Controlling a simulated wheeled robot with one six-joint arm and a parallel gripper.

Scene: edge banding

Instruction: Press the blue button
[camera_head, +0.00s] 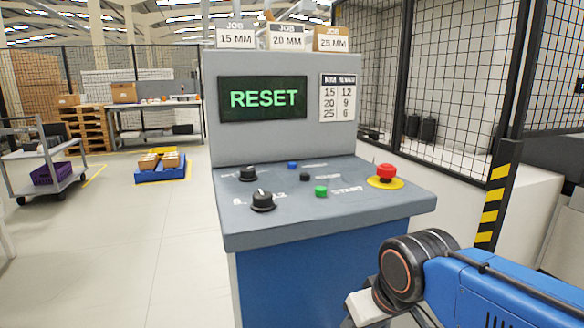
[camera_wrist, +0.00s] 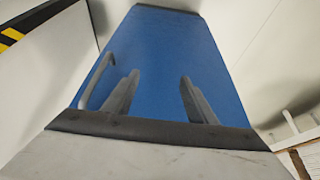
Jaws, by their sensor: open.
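The blue button (camera_head: 292,166) is small and sits at the back middle of the grey sloped console top (camera_head: 330,218), below the screen. A green button (camera_head: 321,191) is in front of it, and a small black button (camera_head: 305,177) lies between them. My gripper (camera_wrist: 158,88) shows in the wrist view with its two grey fingers apart and nothing between them. It faces the blue cabinet body (camera_wrist: 170,50), and no button shows there. In the head view my arm is at the lower right, right of and apart from the console; the fingers are not clearly visible there.
Two black knobs (camera_head: 262,201) (camera_head: 248,174) stand on the panel's left. A red emergency stop (camera_head: 386,173) on a yellow disc is at the right. The screen (camera_head: 263,98) reads RESET. Mesh fencing and a striped post (camera_head: 495,195) stand right. Open floor lies left.

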